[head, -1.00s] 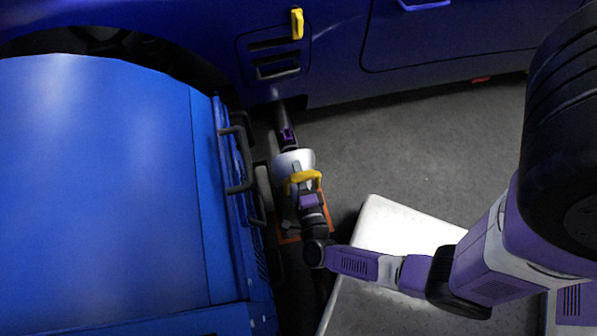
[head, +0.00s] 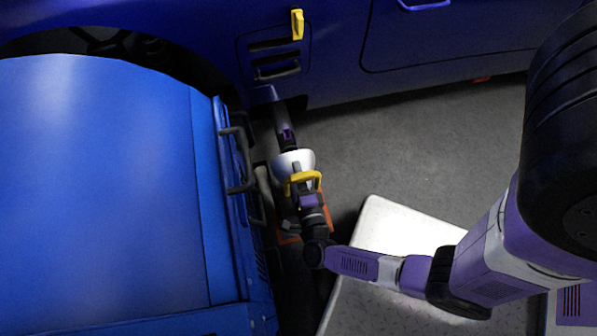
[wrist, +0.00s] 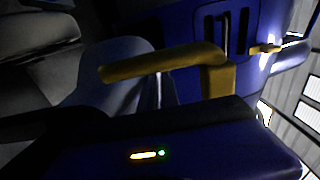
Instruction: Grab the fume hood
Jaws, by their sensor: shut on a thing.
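The fume hood (head: 286,165) is a pale, rounded cone with a yellow handle (head: 304,179). A dark tube (head: 283,124) runs from it up toward the car's side. In the wrist view the yellow handle (wrist: 160,68) crosses in front of the pale hood (wrist: 112,75). My gripper (head: 305,188) is at the handle and shut on it. My fingers' contact with the handle is mostly hidden in both views.
A blue car (head: 420,45) stands behind the hood. An orange-edged base (head: 324,222) lies under my gripper. A white checkered-plate surface (head: 385,225) is at front right.

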